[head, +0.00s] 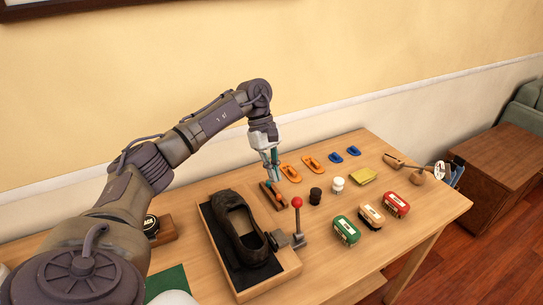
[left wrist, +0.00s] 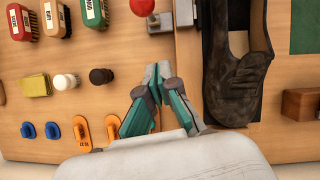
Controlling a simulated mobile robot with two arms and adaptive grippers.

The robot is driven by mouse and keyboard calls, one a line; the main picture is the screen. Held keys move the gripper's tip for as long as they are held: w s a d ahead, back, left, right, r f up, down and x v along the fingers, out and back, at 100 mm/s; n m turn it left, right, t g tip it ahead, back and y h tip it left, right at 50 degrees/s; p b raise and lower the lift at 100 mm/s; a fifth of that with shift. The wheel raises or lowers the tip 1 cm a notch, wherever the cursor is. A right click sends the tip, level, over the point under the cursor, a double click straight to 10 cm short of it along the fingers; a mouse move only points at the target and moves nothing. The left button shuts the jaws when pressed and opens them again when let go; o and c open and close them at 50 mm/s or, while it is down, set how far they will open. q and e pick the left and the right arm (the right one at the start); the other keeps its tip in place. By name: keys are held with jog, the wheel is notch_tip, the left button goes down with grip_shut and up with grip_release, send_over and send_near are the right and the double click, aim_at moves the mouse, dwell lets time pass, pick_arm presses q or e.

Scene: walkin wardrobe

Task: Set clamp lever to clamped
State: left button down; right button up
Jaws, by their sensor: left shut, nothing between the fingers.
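The clamp lever (head: 298,222), a dark rod with a red ball knob, stands roughly upright beside the shoe board, right of the black shoe (head: 238,228). A grey clamp block (head: 278,239) sits between the lever and the shoe. In the left wrist view the red knob (left wrist: 142,6) is at the top edge, with most of the rod hidden. My left gripper (head: 273,181) is shut and empty above the table, behind the lever and apart from it. Its fingertips (left wrist: 156,76) point towards the lever side in the wrist view. My right gripper is not in view.
The shoe lies on a dark mat on a wooden board (head: 285,272). A brown wooden item (head: 272,196) lies under my left gripper. Black (head: 315,196) and white (head: 338,185) jars and green, tan and red brushes (head: 346,231) stand to the right. The wall is behind.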

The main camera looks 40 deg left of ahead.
aim_at(297, 218)
pick_arm(q)
jog(key=d+p, duration=0.1)
jog(key=d+f, duration=0.1)
jog(key=d, duration=0.1)
jog(key=s+d+f+p, duration=0.1)
jog(key=d, duration=0.1)
jog(key=shift+s+d+f+p, duration=0.1)
jog(key=shift+d+f+p, duration=0.05)
jog(key=shift+p, duration=0.15)
jog(key=shift+d, duration=0.1)
